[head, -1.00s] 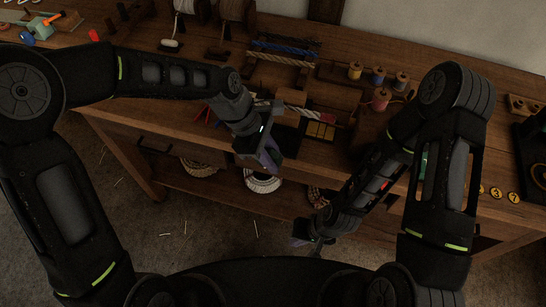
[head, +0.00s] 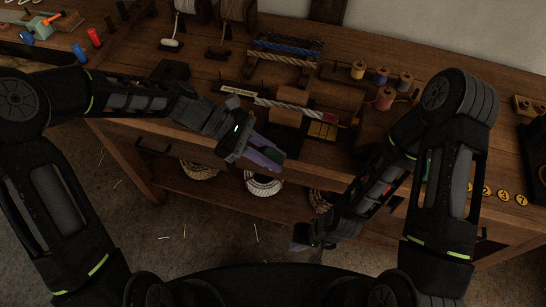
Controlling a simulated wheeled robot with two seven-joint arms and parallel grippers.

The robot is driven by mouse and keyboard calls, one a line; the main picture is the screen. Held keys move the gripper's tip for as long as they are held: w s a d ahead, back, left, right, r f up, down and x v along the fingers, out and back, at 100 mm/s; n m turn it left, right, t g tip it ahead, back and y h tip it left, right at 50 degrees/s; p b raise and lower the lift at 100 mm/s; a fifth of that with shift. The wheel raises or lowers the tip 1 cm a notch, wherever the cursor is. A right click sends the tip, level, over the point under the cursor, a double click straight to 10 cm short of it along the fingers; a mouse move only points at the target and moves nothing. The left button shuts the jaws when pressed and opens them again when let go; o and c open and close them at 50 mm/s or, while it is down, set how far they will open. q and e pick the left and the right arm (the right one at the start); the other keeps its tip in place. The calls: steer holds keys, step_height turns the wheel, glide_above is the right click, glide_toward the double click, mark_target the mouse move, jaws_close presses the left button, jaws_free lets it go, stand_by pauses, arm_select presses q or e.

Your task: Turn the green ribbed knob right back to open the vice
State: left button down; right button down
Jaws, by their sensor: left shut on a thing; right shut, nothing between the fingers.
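My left gripper (head: 270,158) is at the front edge of the bench, its purple fingers slanting down to the right. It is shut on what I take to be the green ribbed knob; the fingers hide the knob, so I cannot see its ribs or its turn. The vice itself is not clear to me; a wooden block and dark parts (head: 286,117) sit just behind the fingers. My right gripper (head: 303,246) is low in front of the bench, shut and empty, apart from everything.
Several thread spools (head: 384,98) stand to the right. Blue rope (head: 287,47) lies on a rack at the back. Coils (head: 263,184) rest on the lower shelf.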

mark_target(261, 150)
stand_by(0.3)
arm_select(q)
steer(key=c, duration=1.2)
jaws_free()
steer(key=shift+c, duration=0.2)
steer(key=shift+b+v, duration=0.55)
steer(key=shift+v, duration=3.35)
